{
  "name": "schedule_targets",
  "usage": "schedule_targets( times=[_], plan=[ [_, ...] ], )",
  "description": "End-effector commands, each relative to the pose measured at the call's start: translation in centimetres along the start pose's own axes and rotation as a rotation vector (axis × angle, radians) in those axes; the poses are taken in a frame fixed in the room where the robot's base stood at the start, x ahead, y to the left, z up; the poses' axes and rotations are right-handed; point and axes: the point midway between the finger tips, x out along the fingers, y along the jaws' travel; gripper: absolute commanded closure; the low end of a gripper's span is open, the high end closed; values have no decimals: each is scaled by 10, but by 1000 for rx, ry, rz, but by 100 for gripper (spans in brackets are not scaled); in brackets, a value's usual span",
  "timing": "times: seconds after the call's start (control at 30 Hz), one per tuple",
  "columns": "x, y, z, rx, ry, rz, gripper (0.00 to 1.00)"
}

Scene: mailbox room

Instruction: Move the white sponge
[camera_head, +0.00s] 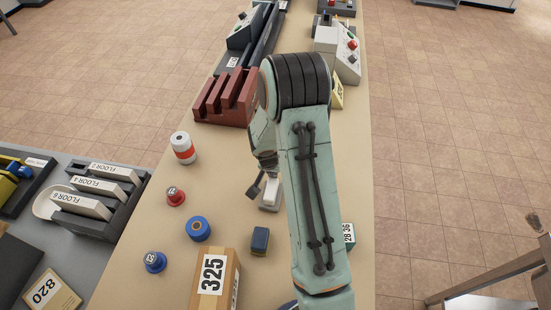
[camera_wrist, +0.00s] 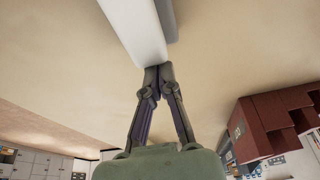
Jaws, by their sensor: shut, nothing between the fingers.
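The white sponge (camera_head: 270,194) lies on the tan table, just beyond my gripper's fingers and partly hidden by my arm in the head view. In the wrist view the white sponge (camera_wrist: 135,28) is a long pale block with a grey side, cut off by the top edge. My gripper (camera_wrist: 157,69) is shut and empty, its fingertips right by the sponge's near end. I cannot tell whether they touch it. In the head view my gripper (camera_head: 256,188) points down to the left of the sponge.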

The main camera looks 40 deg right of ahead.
Motion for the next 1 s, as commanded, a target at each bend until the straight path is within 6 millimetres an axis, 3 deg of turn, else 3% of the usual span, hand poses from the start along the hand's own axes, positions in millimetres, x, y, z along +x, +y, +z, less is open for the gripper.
schedule_targets(
  times=[0.37,0.47,0.63,0.8,1.0],
  plan=[
    [0,0,0,1,0,1,100],
    [2,0,-6,3,1,1,100],
    [14,1,-37,4,2,1,100],
    [-32,0,-38,0,6,-2,100],
    [-71,0,-37,0,3,-1,100]
  ],
)
